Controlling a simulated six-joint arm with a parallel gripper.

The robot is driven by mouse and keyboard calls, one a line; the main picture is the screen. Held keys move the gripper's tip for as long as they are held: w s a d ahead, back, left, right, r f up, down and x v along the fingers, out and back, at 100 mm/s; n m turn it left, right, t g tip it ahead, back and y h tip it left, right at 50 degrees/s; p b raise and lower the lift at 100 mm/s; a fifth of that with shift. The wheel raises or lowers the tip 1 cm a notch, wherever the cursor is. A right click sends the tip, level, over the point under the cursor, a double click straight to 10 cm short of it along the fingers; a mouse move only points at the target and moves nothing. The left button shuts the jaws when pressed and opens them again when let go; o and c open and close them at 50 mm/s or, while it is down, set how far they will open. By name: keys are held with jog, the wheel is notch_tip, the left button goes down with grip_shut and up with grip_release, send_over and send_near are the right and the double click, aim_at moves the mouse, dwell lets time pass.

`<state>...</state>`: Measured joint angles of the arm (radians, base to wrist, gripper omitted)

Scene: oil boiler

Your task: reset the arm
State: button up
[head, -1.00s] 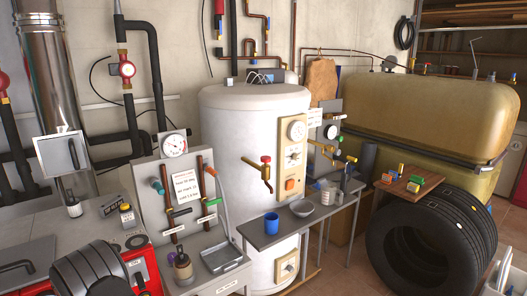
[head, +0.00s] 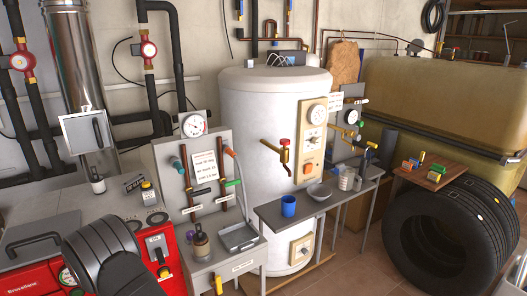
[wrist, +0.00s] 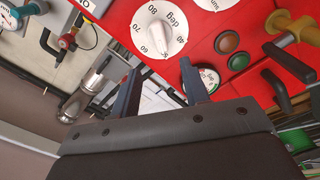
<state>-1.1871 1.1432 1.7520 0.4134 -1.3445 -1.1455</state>
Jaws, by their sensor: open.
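My arm's dark grey rounded link (head: 100,255) stands at the lower left of the head view, in front of the red boiler panel (head: 165,262). The fingertips are not seen in the head view. In the wrist view, my gripper (wrist: 160,80) has its two dark fingers apart with nothing between them. Beyond the fingers is the red panel (wrist: 225,22) with a white temperature dial (wrist: 158,28), and a small gauge (wrist: 208,78) is partly behind the right finger. I cannot tell how far the fingertips are from the panel.
A white tank (head: 270,110) with a brass red-handled valve (head: 285,150) stands in the middle. Tyres (head: 440,235) stand at right. Floor shows between bench and tyres.

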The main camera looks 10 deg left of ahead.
jog(key=w+a+m, duration=0.7)
jog(key=w+m, duration=0.1)
jog(key=shift+a+m, duration=0.3)
jog(key=shift+a, duration=0.1)
dwell(0.5)
jog(key=shift+r, duration=0.1)
jog(key=shift+o, duration=0.5)
jog(key=o, duration=0.6)
jog(key=s+d+m, duration=1.1)
jog(key=s+d, duration=0.1)
jog(key=x, duration=1.7)
jog(key=shift+d, duration=0.1)
